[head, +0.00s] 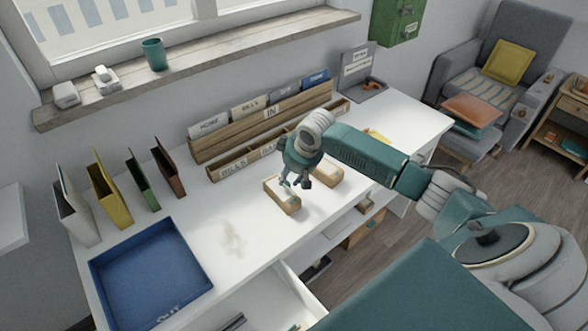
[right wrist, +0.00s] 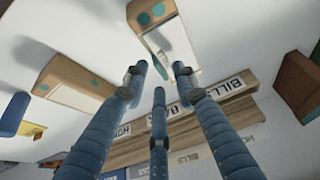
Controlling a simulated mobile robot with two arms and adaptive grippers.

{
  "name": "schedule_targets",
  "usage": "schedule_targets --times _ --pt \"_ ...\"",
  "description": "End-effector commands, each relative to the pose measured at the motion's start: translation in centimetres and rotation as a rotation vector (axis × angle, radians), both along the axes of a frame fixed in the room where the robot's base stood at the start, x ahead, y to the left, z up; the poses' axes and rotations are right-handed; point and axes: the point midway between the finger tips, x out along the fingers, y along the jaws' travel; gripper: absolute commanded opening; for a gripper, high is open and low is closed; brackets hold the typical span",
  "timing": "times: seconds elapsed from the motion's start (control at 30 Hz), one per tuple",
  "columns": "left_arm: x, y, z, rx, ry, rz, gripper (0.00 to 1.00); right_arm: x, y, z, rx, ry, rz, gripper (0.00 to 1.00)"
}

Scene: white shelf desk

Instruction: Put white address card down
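My right gripper (head: 297,184) hangs low over a small wooden box (head: 284,204) on the white desk. White card-like material (head: 283,190) shows in this box, under the fingers. In the right wrist view the three blue fingers (right wrist: 160,75) are spread apart, with no card clearly held between them. The wooden box (right wrist: 151,12) and its white contents (right wrist: 172,42) lie just beyond the fingertips. I cannot tell a single address card from the other white surfaces. A second wooden box (head: 327,177) stands to the right, partly behind the gripper. My left gripper is out of view.
A blue tray (head: 150,275) is at the desk's front left, with several upright binders (head: 112,193) behind it. A labelled wooden sorter (head: 235,158) stands at the back. An open drawer (head: 275,302) juts out in front.

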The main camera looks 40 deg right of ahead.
Motion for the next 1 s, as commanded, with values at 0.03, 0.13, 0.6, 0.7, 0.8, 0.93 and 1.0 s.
schedule_targets --times 0.03,0.13,0.6,0.7,0.8,0.93,1.0 --pt "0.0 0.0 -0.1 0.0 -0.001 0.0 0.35 -0.3 -0.1 0.8 -0.002 -0.003 0.0 0.28" --pt "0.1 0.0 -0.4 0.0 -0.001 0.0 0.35 -1.1 -0.3 2.7 -0.005 -0.003 0.001 0.28" --pt "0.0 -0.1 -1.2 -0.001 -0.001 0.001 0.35 -4.1 -0.3 9.8 -0.001 0.0 -0.001 0.28" --pt "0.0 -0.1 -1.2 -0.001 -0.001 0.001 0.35 -4.3 -0.3 10.2 -0.002 0.001 -0.001 0.28" --pt "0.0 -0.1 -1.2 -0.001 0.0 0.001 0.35 -4.3 -0.3 10.3 -0.002 0.001 -0.001 0.28" --pt "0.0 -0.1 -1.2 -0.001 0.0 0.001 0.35 -4.3 -0.3 10.2 -0.002 0.001 -0.001 0.28" --pt "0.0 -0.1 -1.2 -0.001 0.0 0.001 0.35 -4.3 -0.3 10.2 -0.001 0.001 0.0 0.28"
